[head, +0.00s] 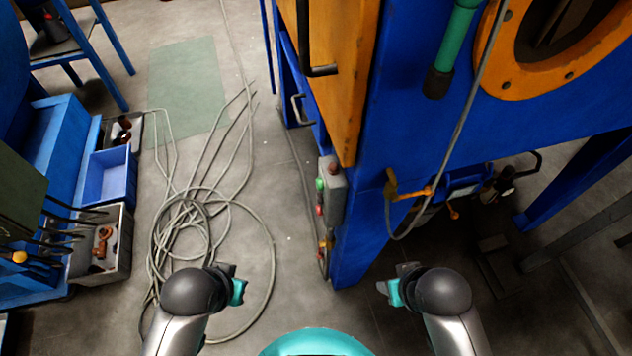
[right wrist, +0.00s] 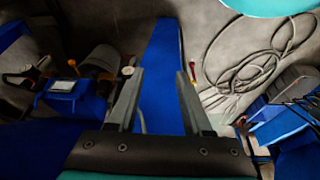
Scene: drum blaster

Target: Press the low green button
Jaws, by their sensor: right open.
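A grey control box (head: 333,192) is fixed to the side of the blue machine's leg. A small green button (head: 320,184) is on its left face, with a red button (head: 319,210) below it and another red one (head: 334,168) on top. My right gripper (head: 390,288) is right of and below the box, apart from it. In the right wrist view its open fingers (right wrist: 158,85) have nothing between them, with a blue leg beyond. My left gripper (head: 238,286) is left of and below the box, with no object visible in it; its jaw gap is unclear.
The blue machine (head: 410,110) with its orange door (head: 345,70) fills the upper right. A hose (head: 462,125) hangs in front of it. Coiled cable (head: 200,225) lies on the floor at left. Blue bins (head: 108,175) stand farther left. Small yellow and red parts (head: 326,244) are below the box.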

